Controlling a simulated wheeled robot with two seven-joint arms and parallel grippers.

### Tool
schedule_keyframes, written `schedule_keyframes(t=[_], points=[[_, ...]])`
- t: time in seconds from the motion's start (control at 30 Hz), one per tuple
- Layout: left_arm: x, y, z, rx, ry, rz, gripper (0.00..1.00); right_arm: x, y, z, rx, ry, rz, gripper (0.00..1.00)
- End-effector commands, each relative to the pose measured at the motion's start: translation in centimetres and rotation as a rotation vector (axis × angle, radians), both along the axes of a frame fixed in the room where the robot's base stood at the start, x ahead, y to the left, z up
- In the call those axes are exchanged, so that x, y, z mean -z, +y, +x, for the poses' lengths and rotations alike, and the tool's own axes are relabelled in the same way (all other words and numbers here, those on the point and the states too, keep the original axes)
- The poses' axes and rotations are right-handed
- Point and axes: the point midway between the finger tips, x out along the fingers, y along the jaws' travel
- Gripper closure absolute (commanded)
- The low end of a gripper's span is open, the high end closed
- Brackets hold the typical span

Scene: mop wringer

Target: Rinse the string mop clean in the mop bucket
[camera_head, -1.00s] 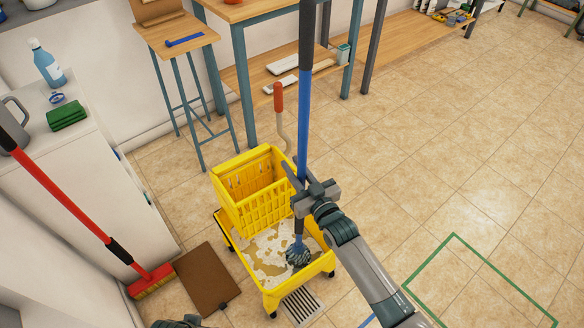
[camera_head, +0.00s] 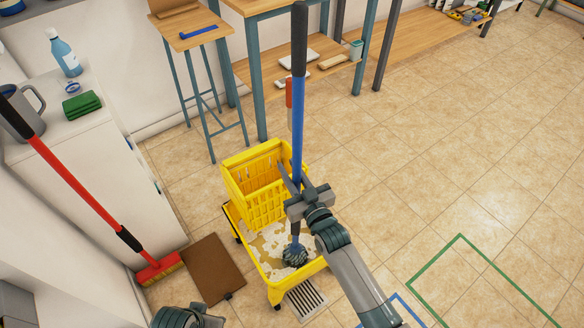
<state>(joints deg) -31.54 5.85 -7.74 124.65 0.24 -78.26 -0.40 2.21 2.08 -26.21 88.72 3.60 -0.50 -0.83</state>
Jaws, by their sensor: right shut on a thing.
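The string mop (camera_head: 298,130) has a blue pole with a black top grip and stands nearly upright. Its grey-blue string head (camera_head: 294,256) is down in the foamy water of the yellow mop bucket (camera_head: 275,293). My right gripper (camera_head: 300,198) is shut on the lower part of the pole, above the bucket. The yellow wringer basket (camera_head: 264,205) sits on the bucket's far side, beside the mop. Part of my left arm shows at the bottom edge, but its fingertips cannot be made out.
A red-handled broom (camera_head: 75,180) leans against the white cabinet (camera_head: 100,200) at left. A brown mat (camera_head: 212,268) and a floor drain (camera_head: 305,299) lie near the bucket. A stool (camera_head: 190,36) and workbench stand behind. The tiled floor at right is clear.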

Motion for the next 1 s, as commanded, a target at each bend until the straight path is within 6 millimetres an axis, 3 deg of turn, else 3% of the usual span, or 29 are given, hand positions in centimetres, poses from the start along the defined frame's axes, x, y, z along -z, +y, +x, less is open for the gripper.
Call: schedule_keyframes(t=[0.27,1.0], points=[[-0.5,0.0,0.0,0.000,0.000,0.000,0.69,-0.8,0.0,0.1,0.000,-0.005,0.003,1.00],[-6.5,0.0,0.0,0.000,0.000,0.000,0.69,-7.2,0.0,0.1,0.000,-0.006,0.004,1.00]])
